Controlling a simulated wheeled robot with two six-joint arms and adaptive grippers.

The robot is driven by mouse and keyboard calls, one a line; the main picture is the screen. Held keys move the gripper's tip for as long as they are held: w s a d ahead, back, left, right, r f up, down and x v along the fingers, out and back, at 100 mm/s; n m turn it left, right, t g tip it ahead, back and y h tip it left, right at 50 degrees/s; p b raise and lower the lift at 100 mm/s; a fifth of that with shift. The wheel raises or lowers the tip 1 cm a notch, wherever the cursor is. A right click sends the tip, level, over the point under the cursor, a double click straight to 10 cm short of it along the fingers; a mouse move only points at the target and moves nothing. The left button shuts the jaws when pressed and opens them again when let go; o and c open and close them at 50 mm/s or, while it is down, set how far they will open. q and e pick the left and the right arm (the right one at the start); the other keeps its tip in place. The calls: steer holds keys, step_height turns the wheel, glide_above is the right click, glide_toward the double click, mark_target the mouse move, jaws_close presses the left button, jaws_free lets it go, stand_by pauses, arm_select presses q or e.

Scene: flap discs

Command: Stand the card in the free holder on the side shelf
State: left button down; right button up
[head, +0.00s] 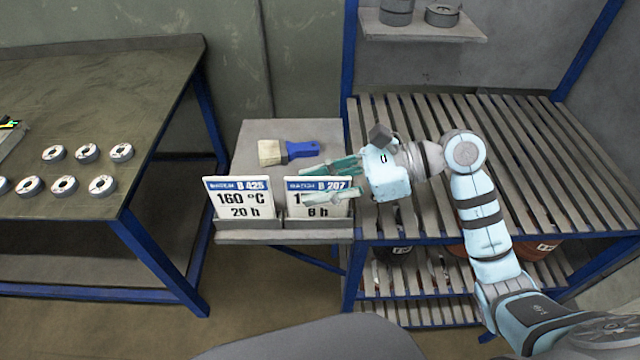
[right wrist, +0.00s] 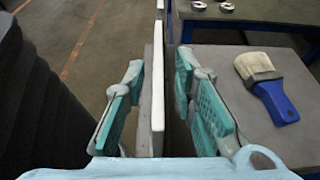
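A white card with a blue header reading B 207 (head: 300,186) stands upright in the right holder (head: 318,224) at the front edge of the side shelf (head: 285,132). A second card, B 425 (head: 238,200), stands in the left holder (head: 248,226). My right gripper (head: 314,184) is at the B 207 card, one finger on each side. In the right wrist view, the card shows edge-on (right wrist: 157,100) between the open fingers (right wrist: 159,72), with a gap on both sides. The fingers hide part of the card's print. My left gripper is not in view.
A brush with a blue handle (head: 301,149) lies on the shelf behind the cards. The slatted rack (head: 540,190) with blue posts stands to the right. A workbench (head: 110,75) with several flap discs is at the left. Floor shows between bench and shelf.

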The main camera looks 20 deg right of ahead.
steer(key=shift+w, duration=0.15)
steer(key=shift+d, duration=0.1)
steer(key=b+v, duration=0.2)
steer(key=v, duration=1)
steer(key=shift+r, duration=0.1)
